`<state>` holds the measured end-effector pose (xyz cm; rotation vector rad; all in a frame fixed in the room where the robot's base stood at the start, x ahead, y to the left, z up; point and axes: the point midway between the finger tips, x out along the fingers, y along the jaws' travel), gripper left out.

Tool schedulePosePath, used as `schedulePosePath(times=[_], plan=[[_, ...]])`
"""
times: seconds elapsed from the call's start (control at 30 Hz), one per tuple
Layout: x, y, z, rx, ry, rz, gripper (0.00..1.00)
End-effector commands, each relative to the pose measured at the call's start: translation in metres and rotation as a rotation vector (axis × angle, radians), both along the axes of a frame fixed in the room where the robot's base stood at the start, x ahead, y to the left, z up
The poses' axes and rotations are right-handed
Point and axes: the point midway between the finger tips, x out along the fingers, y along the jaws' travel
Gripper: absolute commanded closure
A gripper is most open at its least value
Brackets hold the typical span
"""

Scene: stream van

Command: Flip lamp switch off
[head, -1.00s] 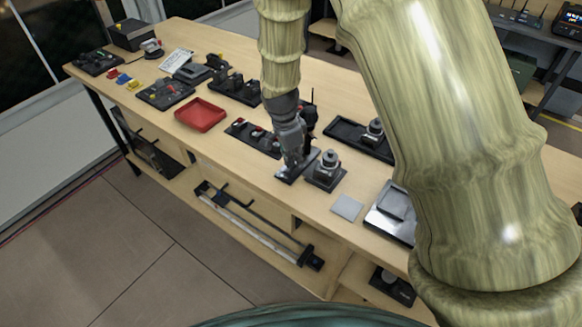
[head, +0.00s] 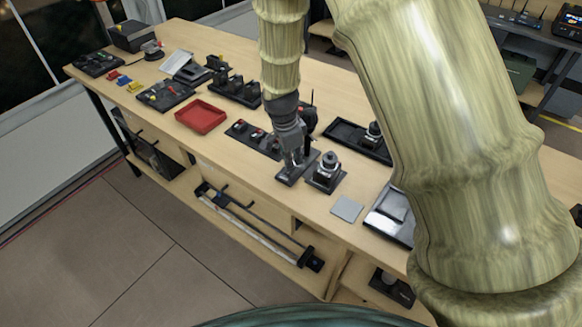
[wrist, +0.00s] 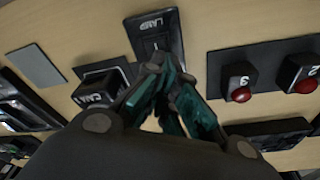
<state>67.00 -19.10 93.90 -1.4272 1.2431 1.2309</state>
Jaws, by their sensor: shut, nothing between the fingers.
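The lamp switch is a black plate marked LAMP (wrist: 158,36) in the top middle of the wrist view. In the head view the same dark plate (head: 287,180) lies near the table's front edge. My gripper (wrist: 165,65) is shut and empty, with its fingertips at the lower part of the plate. In the head view my gripper (head: 293,168) points down over the plate. The fingers hide part of the switch, so I cannot tell its position or whether they touch it.
A CAM block (wrist: 100,88) stands left of the fingers, close by. A panel with red numbered buttons (wrist: 240,94) is on the right. A grey square (wrist: 36,66) lies further left. A red tray (head: 201,116) and several devices stand along the wooden table (head: 240,172).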

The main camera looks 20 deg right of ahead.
Motion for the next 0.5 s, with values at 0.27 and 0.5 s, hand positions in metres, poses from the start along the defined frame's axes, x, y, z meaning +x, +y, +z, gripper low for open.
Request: schedulePosePath(times=[0.27,0.5], plan=[[0.0,0.0,0.02,-0.001,-0.001,-0.001,1.0],[0.0,0.0,0.035,-0.001,-0.001,0.0,1.0]])
